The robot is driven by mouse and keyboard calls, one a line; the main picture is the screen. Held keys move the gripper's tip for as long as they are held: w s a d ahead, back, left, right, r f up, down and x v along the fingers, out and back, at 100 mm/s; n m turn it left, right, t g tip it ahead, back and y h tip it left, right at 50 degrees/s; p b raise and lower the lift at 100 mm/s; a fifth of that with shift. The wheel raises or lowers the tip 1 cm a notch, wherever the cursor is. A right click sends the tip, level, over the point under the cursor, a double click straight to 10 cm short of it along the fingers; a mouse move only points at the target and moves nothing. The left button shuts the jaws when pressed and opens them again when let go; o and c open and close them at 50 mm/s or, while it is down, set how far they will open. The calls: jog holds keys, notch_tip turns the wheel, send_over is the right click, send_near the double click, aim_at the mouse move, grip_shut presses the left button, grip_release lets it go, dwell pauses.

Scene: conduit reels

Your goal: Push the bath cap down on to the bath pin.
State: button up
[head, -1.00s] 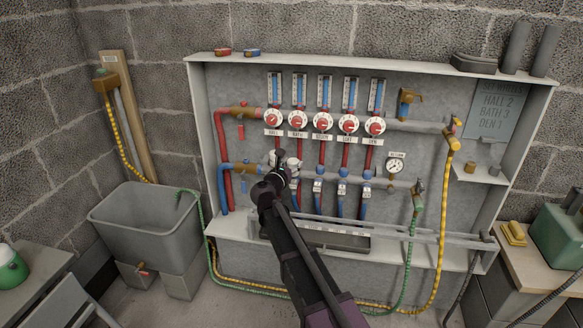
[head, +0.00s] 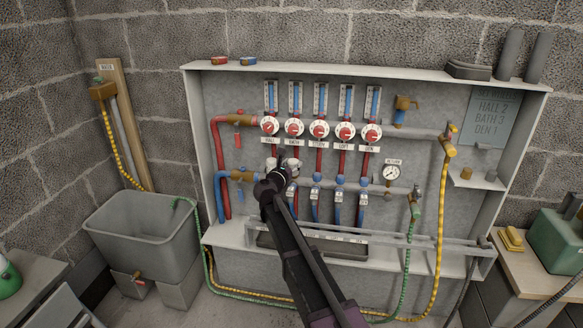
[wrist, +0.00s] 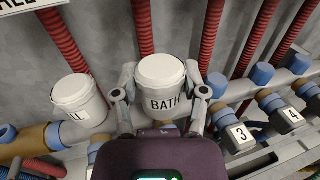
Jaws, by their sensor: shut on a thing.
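The bath cap (wrist: 161,82) is white and round, with the letters BATH on its side. In the wrist view my gripper (wrist: 160,104) has one finger on each side of the cap, shut on it. In the head view my gripper (head: 280,172) is at the lower pipe row, below the second dial, and the cap (head: 292,165) shows just beyond it. The bath pin is hidden under the cap and gripper, so I cannot tell how far down the cap sits.
A second white cap (wrist: 77,100) stands close to the left of my gripper. Red hoses rise behind the cap. A tray (head: 330,245) lies below the pipes.

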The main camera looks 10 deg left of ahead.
jog(key=shift+w+f, duration=0.1)
jog(key=shift+w, duration=1.15)
jog(key=shift+f+b, duration=0.9)
jog(key=shift+b, duration=0.05)
dwell(4.6)
jog(key=o, duration=1.3)
jog(key=shift+s, duration=0.15)
